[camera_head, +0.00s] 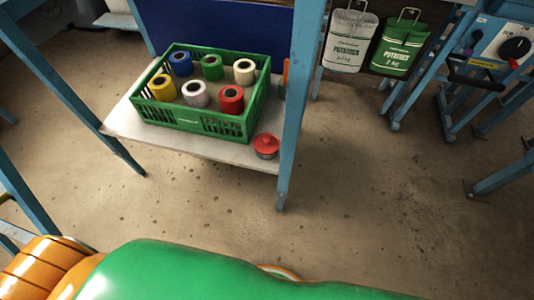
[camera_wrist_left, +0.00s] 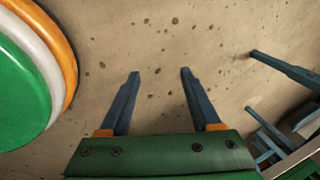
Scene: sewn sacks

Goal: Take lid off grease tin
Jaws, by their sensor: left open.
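The small round tin (camera_head: 266,153) stands on the right front corner of the low shelf. Its red lid (camera_head: 266,141) is on top and has a small raised knob. My left gripper (camera_wrist_left: 160,74) is open and empty in the left wrist view, with its two dark fingers apart over bare floor. The tin does not show in that view. My left gripper's fingers do not show in the head view. My right gripper is in neither view.
The low white shelf (camera_head: 135,125) bears a green crate (camera_head: 205,122) with several coloured spools, just left of the tin. A blue table leg (camera_head: 292,130) rises right of the tin. Two potato sacks (camera_head: 350,40) hang at the back. The floor (camera_head: 370,190) in front is clear.

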